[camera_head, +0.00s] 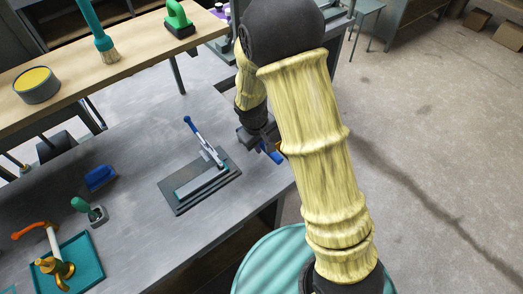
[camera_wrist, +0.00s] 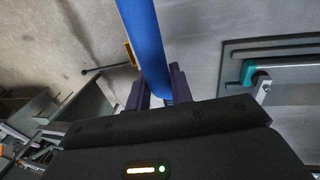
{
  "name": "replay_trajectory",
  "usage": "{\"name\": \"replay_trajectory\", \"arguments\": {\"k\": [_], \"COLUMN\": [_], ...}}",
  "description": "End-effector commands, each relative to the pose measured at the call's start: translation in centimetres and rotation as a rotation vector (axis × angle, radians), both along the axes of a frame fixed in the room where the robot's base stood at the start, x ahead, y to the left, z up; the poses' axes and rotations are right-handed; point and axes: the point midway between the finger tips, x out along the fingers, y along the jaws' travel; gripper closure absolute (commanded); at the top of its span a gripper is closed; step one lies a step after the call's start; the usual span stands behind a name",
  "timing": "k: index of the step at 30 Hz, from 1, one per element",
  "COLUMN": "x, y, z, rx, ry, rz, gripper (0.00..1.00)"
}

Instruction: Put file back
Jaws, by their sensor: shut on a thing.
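The file (camera_head: 275,156) shows as a short blue piece below my gripper (camera_head: 262,143) in the head view, near the right edge of the grey worktable. In the wrist view the file (camera_wrist: 144,35) is a long blue bar running from the top edge down between the two fingers of my gripper (camera_wrist: 158,92). My gripper is shut on it. The rest of the file is cut off by the top of the wrist view. In the head view my arm hides part of the gripper.
A dark grey plate (camera_head: 223,186) bears a lever tool with a blue handle (camera_head: 188,122), left of my gripper. A blue brush (camera_head: 100,177), a green-handled tool (camera_head: 91,211) and a teal tray (camera_head: 88,252) lie further left. A wooden shelf (camera_head: 62,60) runs behind.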

Motion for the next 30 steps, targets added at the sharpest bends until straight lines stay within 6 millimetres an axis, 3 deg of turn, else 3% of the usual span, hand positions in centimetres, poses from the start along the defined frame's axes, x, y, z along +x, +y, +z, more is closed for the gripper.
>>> {"name": "replay_trajectory", "arguments": {"k": [10, 20, 21, 24, 30], "x": [-0.1, 0.0, 0.0, 0.0, 0.0], "y": [0.0, 0.0, 0.0, 0.0, 0.0], "z": [-3.9, -4.2, -4.3, -4.2, -4.2], "rx": [-0.002, 0.0, -0.001, -0.001, -0.001], "ry": [0.003, 0.0, 0.001, 0.001, 0.001], "rz": [0.001, 0.0, 0.0, 0.0, 0.0], "gripper": [1.0, 1.0, 0.76, 0.56, 0.56]}}
